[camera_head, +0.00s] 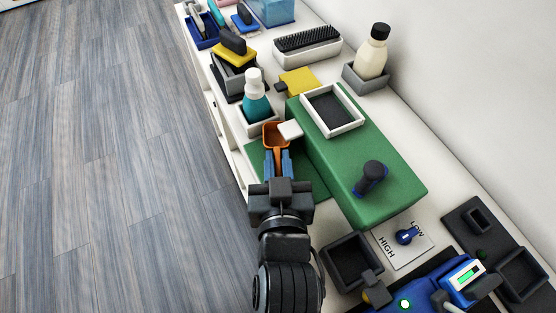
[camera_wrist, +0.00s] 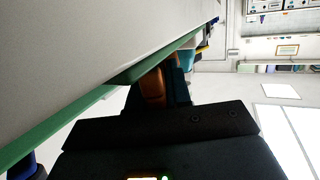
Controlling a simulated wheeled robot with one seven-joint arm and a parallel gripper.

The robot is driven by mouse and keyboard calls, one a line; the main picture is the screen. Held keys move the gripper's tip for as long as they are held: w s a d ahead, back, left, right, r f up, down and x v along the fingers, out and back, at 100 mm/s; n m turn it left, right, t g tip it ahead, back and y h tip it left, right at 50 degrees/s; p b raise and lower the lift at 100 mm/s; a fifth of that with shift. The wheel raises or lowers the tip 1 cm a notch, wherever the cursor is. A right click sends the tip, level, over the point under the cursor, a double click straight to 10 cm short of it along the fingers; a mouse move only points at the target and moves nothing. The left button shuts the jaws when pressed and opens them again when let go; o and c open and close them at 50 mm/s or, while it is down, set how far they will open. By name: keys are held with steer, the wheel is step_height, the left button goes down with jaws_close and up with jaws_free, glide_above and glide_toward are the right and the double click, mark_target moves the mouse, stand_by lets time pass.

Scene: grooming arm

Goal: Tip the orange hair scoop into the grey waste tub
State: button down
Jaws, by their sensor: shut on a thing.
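My gripper (camera_head: 278,160) is shut on the orange hair scoop (camera_head: 270,132), gripping its near end with blue fingers. The scoop's open bowl points away from me, over the edge of a green mat, next to a small white block (camera_head: 290,129). The scoop also shows in the wrist view (camera_wrist: 153,88), partly hidden by the gripper. A dark grey open tub (camera_head: 329,264) stands to the right of my arm, near the front. It looks like the waste tub, but I cannot be sure. Its inside looks dark.
A raised green block (camera_head: 400,170) with a white-rimmed tray (camera_head: 333,129) and a dark-handled tool (camera_head: 371,177) stands right of my gripper. A teal bottle (camera_head: 256,103) stands just beyond the scoop. A blue device (camera_head: 425,292) sits front right. The floor at left is clear.

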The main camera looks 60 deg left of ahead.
steer(key=shift+f+b, duration=0.3)
steer(key=shift+f, duration=0.15)
steer(key=c, duration=1)
jaws_free()
steer(key=shift+v, duration=3.95)
